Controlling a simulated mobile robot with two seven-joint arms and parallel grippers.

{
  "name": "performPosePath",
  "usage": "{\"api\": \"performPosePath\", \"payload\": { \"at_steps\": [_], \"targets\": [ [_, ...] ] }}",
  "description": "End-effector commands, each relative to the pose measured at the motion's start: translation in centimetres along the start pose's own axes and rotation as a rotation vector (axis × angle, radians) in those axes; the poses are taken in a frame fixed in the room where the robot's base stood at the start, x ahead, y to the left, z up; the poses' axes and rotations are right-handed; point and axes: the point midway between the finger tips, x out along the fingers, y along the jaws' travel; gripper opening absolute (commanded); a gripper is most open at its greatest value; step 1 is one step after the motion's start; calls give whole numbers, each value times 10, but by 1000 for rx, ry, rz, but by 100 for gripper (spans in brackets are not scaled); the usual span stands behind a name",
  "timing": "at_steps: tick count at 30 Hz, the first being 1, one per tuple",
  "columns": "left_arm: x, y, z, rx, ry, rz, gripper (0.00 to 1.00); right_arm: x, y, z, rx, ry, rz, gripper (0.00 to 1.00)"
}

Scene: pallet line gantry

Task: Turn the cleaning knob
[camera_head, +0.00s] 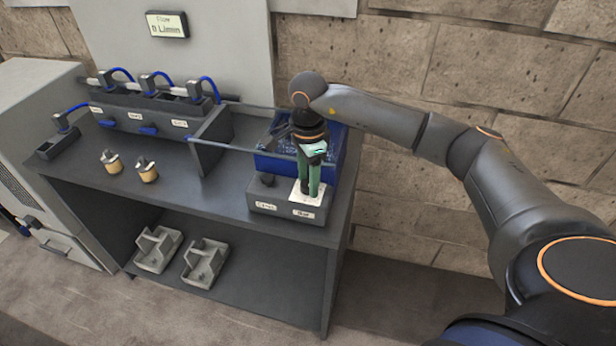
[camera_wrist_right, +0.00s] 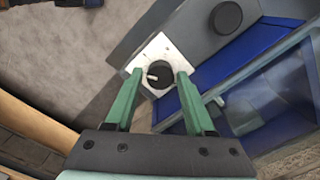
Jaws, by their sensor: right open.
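A grey control box (camera_head: 262,197) stands at the right front corner of the bench, with two knobs and two small labels I cannot read surely. One black knob with a white pointer (camera_wrist_right: 159,76) sits on a white square plate. The other, plain dark knob (camera_head: 267,180) is to its left in the head view and shows at the top of the wrist view (camera_wrist_right: 225,17). My right gripper (camera_head: 308,192) points down over the white plate. Its green fingers are open, one on each side of the pointer knob; I cannot tell whether they touch it. My left gripper is out of view.
A blue tank (camera_head: 335,150) with clear walls stands right behind the control box. A low divider (camera_head: 211,135) is to the left. Two small tan-and-grey parts (camera_head: 147,171) stand on the bench. Two grey holders (camera_head: 205,262) lie on the lower shelf. The bench's front middle is clear.

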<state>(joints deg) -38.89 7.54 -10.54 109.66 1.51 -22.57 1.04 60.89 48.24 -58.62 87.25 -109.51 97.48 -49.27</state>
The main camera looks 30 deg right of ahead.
Motion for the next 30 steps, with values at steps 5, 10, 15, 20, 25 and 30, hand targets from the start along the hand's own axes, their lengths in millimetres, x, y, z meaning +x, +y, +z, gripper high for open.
{"api": "performPosePath", "payload": {
  "at_steps": [5, 10, 15, 20, 25, 30],
  "targets": [
    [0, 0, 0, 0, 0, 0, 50, 0, 0, 0, 0, 0, 0, 54],
    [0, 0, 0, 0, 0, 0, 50, 0, 0, 0, 0, -1, 0, 37],
    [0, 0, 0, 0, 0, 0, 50, 0, 0, 0, 0, -1, 0, 18],
    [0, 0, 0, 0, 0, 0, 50, 0, 0, 0, 0, -1, 0, 0],
    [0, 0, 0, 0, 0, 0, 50, -1, 0, 0, 0, -1, 0, 0],
    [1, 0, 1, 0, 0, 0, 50, 0, 0, 0, -14, -1, 0, 0]
  ]
}}
